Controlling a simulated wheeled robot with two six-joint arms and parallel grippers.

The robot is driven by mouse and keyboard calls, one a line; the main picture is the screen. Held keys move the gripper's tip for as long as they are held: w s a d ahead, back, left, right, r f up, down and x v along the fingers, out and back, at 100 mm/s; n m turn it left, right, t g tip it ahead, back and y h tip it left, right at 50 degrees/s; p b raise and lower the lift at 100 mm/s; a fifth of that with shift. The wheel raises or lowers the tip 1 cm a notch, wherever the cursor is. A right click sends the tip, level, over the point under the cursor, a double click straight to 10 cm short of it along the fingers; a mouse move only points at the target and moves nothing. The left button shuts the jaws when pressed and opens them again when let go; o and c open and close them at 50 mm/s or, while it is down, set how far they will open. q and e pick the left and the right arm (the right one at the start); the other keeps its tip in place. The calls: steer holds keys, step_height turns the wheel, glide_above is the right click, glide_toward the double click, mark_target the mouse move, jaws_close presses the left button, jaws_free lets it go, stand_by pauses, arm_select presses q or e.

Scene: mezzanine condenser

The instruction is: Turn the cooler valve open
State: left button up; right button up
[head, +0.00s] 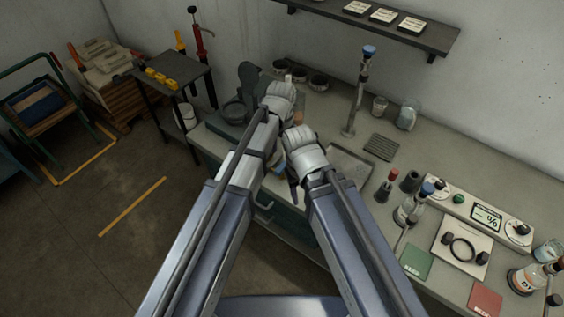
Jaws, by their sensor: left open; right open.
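A tall metal tap (357,92) with a blue knob (369,52) stands upright on the bench behind the sink. It may be the cooler valve, but no label shows and I cannot tell how far it is turned. My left gripper (281,93) is open, above the back left of the bench and left of the tap. My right gripper (297,139) is open, lower and slightly right of it, near the sink's left side. Both are apart from the tap. Their fingers are largely hidden by my wrists, and no held object shows.
The bench holds a sink (352,166), a ribbed dark mat (381,147), glass beakers (407,116), bottles, and a panel with a display (487,217) at right. A wall shelf (365,27) hangs above.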

mark_target(281, 166)
arm_select(q)
steer(key=shift+w+f, duration=0.1)
steer(key=shift+f, duration=0.05)
step_height(281, 166, down, 8)
steer(key=b, duration=0.8)
steer(key=shift+r, duration=0.2)
jaws_close()
